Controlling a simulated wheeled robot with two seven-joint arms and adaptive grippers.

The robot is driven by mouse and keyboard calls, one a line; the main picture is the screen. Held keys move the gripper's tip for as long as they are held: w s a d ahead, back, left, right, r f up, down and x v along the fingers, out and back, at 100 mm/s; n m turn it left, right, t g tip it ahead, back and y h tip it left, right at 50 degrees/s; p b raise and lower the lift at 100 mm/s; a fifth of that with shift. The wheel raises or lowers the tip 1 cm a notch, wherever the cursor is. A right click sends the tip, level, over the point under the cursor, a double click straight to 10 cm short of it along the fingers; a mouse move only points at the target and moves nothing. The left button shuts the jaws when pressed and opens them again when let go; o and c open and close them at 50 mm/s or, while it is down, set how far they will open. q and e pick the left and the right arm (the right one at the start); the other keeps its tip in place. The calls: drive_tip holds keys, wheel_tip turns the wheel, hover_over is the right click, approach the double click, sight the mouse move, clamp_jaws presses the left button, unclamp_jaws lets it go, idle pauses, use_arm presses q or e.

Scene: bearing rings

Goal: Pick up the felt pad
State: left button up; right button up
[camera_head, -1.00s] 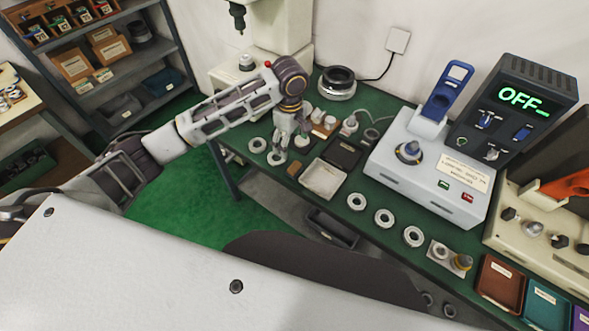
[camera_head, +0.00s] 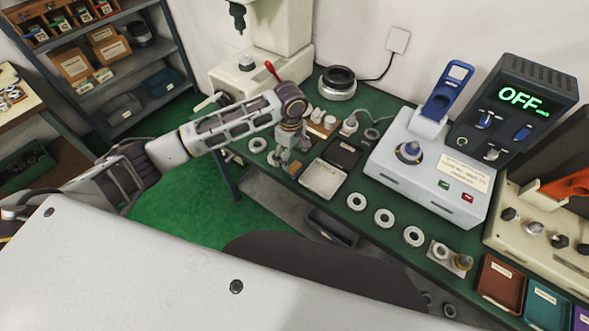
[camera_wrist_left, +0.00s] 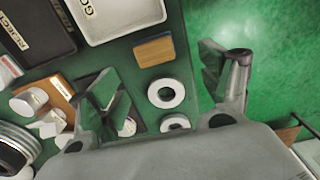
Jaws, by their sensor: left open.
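The felt pad appears to be the small tan block with a grey-blue edge, lying flat on the green bench mat near its front edge. It shows in the head view (camera_head: 295,168) and in the left wrist view (camera_wrist_left: 153,50). My left gripper (camera_head: 280,160) is open and points down just left of the pad in the head view. In the left wrist view its two fingers (camera_wrist_left: 166,88) are spread wide, with the pad ahead of them and apart from them. Nothing is held. My right gripper is not in view.
Pale bearing rings (camera_wrist_left: 166,93) lie under and between the fingers; another ring (camera_head: 257,145) is at the left. A white tray (camera_head: 308,186) and a black tray (camera_head: 342,153) stand beside the pad. A wooden holder (camera_wrist_left: 58,90) with metal parts is close to one finger.

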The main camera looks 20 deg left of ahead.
sight(292, 165)
use_arm(q)
drive_tip(key=shift+f, duration=1)
drive_tip(key=shift+f, duration=0.1)
drive_tip(key=shift+w+d+f, duration=0.1)
drive_tip(key=shift+w+f, duration=0.05)
drive_tip(key=shift+f, duration=1.1)
drive_tip(key=shift+w+f, duration=0.1)
drive_tip(key=shift+f, duration=1.15)
drive_tip(key=c, duration=1.1)
